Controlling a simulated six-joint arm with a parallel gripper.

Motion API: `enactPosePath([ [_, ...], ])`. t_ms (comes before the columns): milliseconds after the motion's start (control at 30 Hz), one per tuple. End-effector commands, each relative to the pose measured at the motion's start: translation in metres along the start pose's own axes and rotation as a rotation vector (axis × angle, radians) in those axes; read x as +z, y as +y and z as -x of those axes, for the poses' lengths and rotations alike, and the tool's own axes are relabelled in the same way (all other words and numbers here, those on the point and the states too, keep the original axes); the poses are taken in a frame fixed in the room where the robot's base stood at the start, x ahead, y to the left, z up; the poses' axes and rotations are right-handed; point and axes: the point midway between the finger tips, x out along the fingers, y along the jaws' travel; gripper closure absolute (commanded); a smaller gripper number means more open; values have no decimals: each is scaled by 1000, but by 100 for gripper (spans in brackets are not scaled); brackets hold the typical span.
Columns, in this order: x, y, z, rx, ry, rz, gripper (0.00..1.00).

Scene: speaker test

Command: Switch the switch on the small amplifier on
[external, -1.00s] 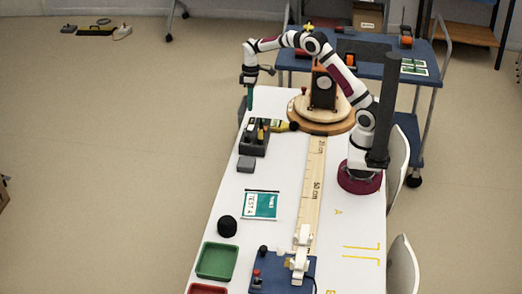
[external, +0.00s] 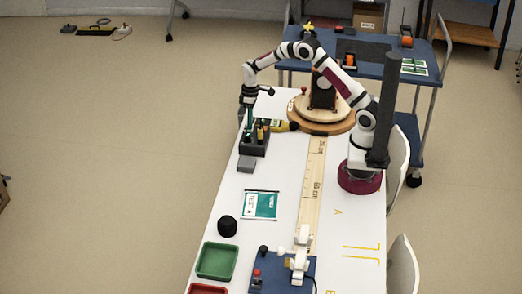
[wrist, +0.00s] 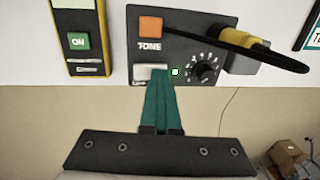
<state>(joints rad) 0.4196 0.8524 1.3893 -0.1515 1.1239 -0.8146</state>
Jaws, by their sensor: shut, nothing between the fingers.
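The small amplifier (external: 257,148) is a dark grey box near the table's left edge in the external view. The wrist view shows its panel (wrist: 183,47), with an orange square button (wrist: 151,26) above the word TONE, a numbered dial (wrist: 205,71), a small pale-green light (wrist: 175,72) and a silvery rectangular part (wrist: 143,73), perhaps the switch. My gripper (wrist: 161,74) is shut and empty. Its green fingertips overlap the right part of the silvery rectangle; contact is unclear. The fingers hide some of it, and its on or off position cannot be told.
A yellow-and-black meter (wrist: 88,60) with a green ON button lies left of the amplifier in the wrist view. A small grey block (external: 246,164) and a teal card (external: 261,205) lie nearer.

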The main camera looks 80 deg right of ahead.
Motion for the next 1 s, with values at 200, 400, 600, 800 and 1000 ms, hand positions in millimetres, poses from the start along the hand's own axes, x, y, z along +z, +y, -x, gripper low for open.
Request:
enactPosePath([
  [200,0,0,-3,-2,-3,3,100],
  [400,1,9,-1,0,-4,4,100],
  [600,1,16,2,0,-4,3,100],
  [800,0,15,3,-1,-3,3,100],
  [1000,0,16,25,1,0,3,100],
])
